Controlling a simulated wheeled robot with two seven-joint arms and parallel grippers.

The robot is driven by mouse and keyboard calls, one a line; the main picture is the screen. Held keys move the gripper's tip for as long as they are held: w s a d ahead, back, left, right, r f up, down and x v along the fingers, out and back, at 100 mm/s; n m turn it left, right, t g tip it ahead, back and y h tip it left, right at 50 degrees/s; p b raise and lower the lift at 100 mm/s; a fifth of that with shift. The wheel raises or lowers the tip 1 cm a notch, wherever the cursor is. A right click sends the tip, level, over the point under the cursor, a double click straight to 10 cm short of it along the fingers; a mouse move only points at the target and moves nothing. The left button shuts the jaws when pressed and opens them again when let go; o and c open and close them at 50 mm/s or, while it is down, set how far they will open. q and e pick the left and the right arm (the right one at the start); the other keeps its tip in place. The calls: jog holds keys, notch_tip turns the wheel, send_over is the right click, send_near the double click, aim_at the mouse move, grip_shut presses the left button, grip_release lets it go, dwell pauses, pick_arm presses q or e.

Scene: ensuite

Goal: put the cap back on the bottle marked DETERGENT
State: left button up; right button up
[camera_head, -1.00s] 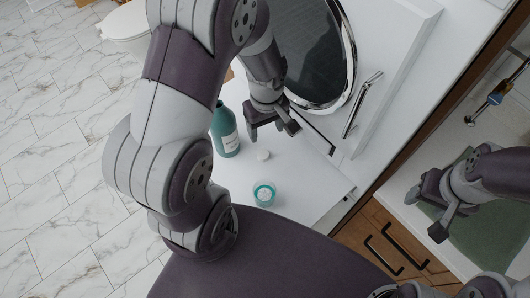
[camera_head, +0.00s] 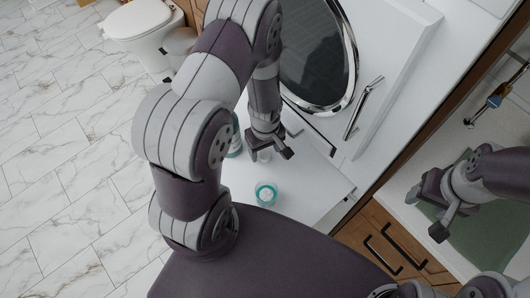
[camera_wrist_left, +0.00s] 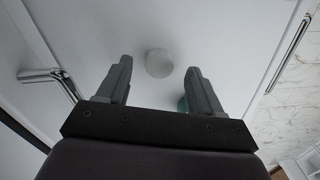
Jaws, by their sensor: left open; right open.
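A white round cap (camera_head: 264,157) lies on the white counter, partly hidden by my left gripper in the head view. In the left wrist view the cap (camera_wrist_left: 159,63) shows just beyond and between the fingertips, not held. My left gripper (camera_head: 268,148) is open and empty, above the counter; its fingers (camera_wrist_left: 158,82) frame the wrist view. A teal bottle (camera_head: 235,142) stands left of the gripper, mostly hidden behind my left arm; its label cannot be read. My right gripper (camera_head: 428,212) is open and empty at the right.
A teal-rimmed cup (camera_head: 265,194) with something pale inside stands on the counter nearer me. Wooden drawers (camera_head: 385,245) are at the lower right.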

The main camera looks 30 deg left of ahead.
pick_arm(q)
notch_tip(320, 180, down, 2)
dwell(0.4)
jog(key=c, duration=1.1)
jog(key=shift+r, duration=0.1)
jog(key=shift+w+r, duration=0.1)
jog(key=shift+r, duration=0.45)
notch_tip(320, 180, up, 3)
jog(key=shift+f+b, duration=0.15)
jog(key=shift+b, duration=0.2)
jog(key=s+d+r+b, duration=0.1)
jog(key=s+d+r, duration=0.5)
jog(key=d, duration=0.4)
jog(key=shift+r, duration=0.55)
